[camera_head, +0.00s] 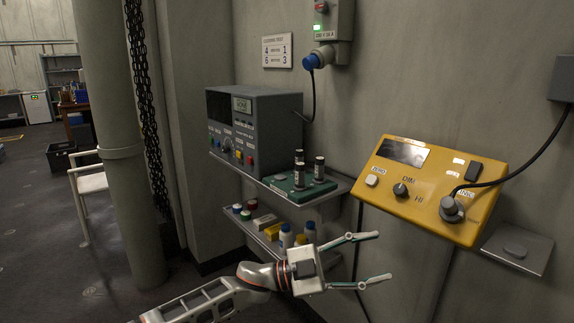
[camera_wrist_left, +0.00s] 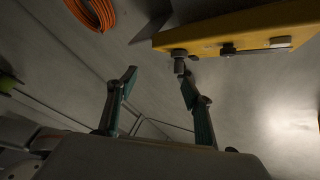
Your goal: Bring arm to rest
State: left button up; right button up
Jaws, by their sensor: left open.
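My left gripper (camera_head: 372,260) is open and empty in the head view, its two green-tipped fingers spread apart and pointing right. It is in front of the wall, below and left of the yellow control box (camera_head: 430,188). In the left wrist view the open fingers (camera_wrist_left: 158,85) have nothing between them, and the underside of the yellow box (camera_wrist_left: 240,35) shows above them at the right. My right gripper is not in view.
A grey instrument (camera_head: 253,128) and a green block with dark vials (camera_head: 300,183) stand on a wall shelf left of the gripper. A lower shelf (camera_head: 245,225) holds bottles. A cable (camera_head: 530,160) plugs into the yellow box.

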pick_arm(q)
jog(key=s+a+f+n+t+y+p, duration=0.25)
jog(key=a+f+n+t+y, duration=0.25)
jog(key=a+f+n+t, duration=0.4)
jog(key=s+a+f+n+t+y+p, duration=0.1)
jog(key=s+a+f+n+t+y, duration=0.4)
jog(key=a+f+n, duration=0.5)
jog(key=s+a+f+n+g+y+p, duration=0.2)
jog(key=s+a+f+y, duration=0.6)
jog(key=s+a+f, duration=0.8)
jog(key=s+a+g, duration=0.1)
jog(key=s+a, duration=0.1)
jog(key=s, duration=0.1)
jog(key=shift+s+a+f+n, duration=0.15)
jog(key=shift+s+a+n, duration=0.15)
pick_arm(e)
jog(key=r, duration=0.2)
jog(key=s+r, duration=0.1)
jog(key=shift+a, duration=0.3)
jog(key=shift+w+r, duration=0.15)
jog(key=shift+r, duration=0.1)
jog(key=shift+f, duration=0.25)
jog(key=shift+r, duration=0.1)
